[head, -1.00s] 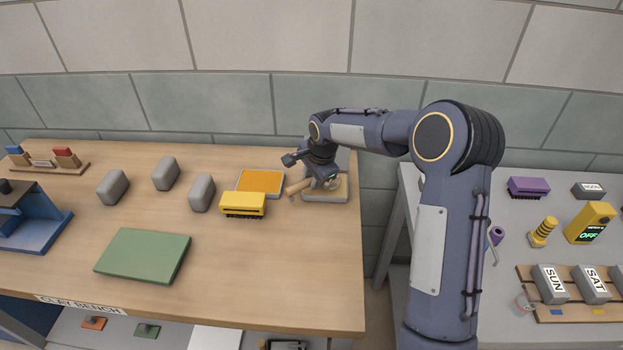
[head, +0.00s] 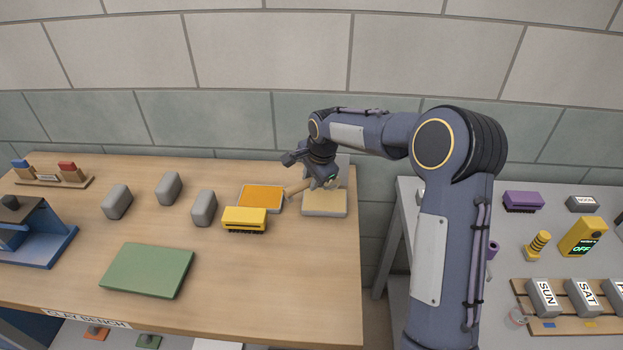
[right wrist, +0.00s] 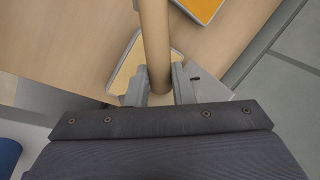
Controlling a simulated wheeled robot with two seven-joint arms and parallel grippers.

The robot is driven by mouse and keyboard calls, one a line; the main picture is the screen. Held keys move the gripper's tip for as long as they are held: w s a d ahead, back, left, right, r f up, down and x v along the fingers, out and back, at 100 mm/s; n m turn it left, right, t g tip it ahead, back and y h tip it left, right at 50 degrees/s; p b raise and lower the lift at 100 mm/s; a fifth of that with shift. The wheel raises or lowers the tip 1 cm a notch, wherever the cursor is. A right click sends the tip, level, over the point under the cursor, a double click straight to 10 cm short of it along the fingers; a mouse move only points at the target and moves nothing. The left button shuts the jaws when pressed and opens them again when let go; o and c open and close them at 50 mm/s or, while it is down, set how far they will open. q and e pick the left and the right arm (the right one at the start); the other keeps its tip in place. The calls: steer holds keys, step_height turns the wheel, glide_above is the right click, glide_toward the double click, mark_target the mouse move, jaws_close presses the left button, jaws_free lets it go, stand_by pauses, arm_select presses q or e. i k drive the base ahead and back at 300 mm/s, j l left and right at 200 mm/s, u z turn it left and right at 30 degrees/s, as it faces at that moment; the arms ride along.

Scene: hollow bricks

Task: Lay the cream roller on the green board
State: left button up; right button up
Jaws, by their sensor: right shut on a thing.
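The cream roller (head: 297,190), a plain tan cylinder, is in my right gripper (head: 323,181) at the back right of the bench. In the right wrist view the roller (right wrist: 154,40) runs between the fingers of the gripper (right wrist: 159,82), which are shut on it. The gripper holds it over or just above a cream board (head: 325,205); the exact gap is hard to tell. The green board (head: 147,271) lies flat and bare at the front left of the bench. My left gripper is not in view.
An orange board (head: 260,197) and a yellow brush (head: 245,220) lie just left of the gripper. Several grey blocks (head: 204,208) stand further left. A blue stand (head: 40,245) is at the left edge. The bench (head: 270,290) is clear right of the green board.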

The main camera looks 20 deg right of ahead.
mark_target(154, 270)
steer(key=k+l, duration=0.25)
steer(key=k, duration=0.2)
steer(key=k+l, duration=0.25)
steer(key=k, duration=0.25)
